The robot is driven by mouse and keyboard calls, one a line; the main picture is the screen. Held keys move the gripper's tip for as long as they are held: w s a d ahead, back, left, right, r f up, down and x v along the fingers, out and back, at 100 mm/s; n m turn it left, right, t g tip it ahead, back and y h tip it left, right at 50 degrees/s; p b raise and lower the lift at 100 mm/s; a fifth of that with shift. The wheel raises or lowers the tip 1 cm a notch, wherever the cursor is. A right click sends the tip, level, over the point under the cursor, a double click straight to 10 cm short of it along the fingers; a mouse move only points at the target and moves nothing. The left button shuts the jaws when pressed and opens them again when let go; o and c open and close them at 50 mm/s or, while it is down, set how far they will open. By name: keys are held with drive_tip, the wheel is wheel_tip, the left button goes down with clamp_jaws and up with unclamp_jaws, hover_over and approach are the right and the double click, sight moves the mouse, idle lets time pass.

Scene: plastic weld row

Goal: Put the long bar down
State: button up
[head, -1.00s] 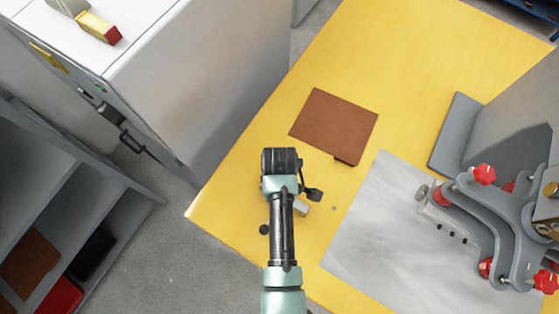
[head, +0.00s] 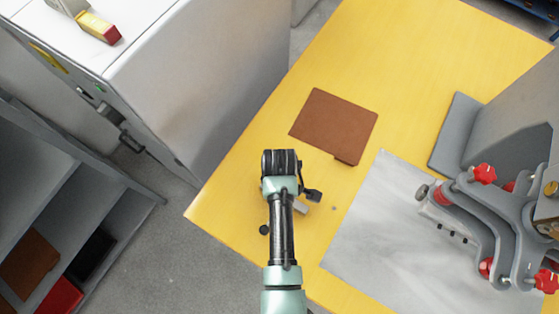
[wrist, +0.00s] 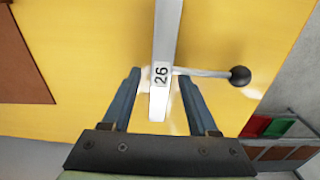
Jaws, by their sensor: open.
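The long bar (wrist: 165,35) is a pale grey metal strip labelled 26, with a side rod ending in a black ball knob (wrist: 240,76). In the wrist view it runs from the top edge down between my fingers, over the yellow table. My gripper (wrist: 160,76) is open around the bar's near end, with a gap on each side. In the head view, my arm hides most of the bar; a short grey piece (head: 301,207) shows beside the wrist, and the knob (head: 264,230) shows at its left. I cannot tell whether the bar lies fully flat on the table.
A brown mat (head: 335,125) lies on the yellow table (head: 410,70) beyond my arm. A grey plate (head: 385,240) and a fixture with red knobs (head: 485,174) are at right. A white cabinet (head: 190,80) and a grey shelf (head: 60,200) stand left. The table's far part is clear.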

wheel_tip(320, 180, up, 12)
drive_tip(key=p, duration=0.1)
drive_tip(key=w+r+m+t, duration=0.3)
drive_tip(key=w+r+t, duration=0.4)
drive_tip(key=w+r, duration=0.7)
drive_tip(key=w+r+m+t, duration=0.1)
drive_tip(key=w+r+t, duration=0.2)
drive_tip(key=r, duration=0.6)
drive_tip(key=w+r+m+t, duration=0.1)
drive_tip(key=w+r+t, duration=0.25)
drive_tip(key=r, duration=0.55)
drive_tip(key=s+a+r+m+t, duration=0.1)
drive_tip(key=s+r+t, duration=0.15)
drive_tip(key=r, duration=0.65)
drive_tip(key=s+r+m+t, duration=0.15)
drive_tip(key=r+t, duration=0.25)
drive_tip(key=r, duration=0.6)
drive_tip(key=s+r+m+t, duration=0.1)
drive_tip(key=s+r+t, duration=0.2)
drive_tip(key=s+r, duration=0.3)
drive_tip(key=s+r+m+t, duration=0.2)
drive_tip(key=s+r+t, duration=0.2)
drive_tip(key=r, duration=0.6)
drive_tip(key=shift+s+a+r, duration=0.4)
drive_tip(key=shift+s, duration=0.45)
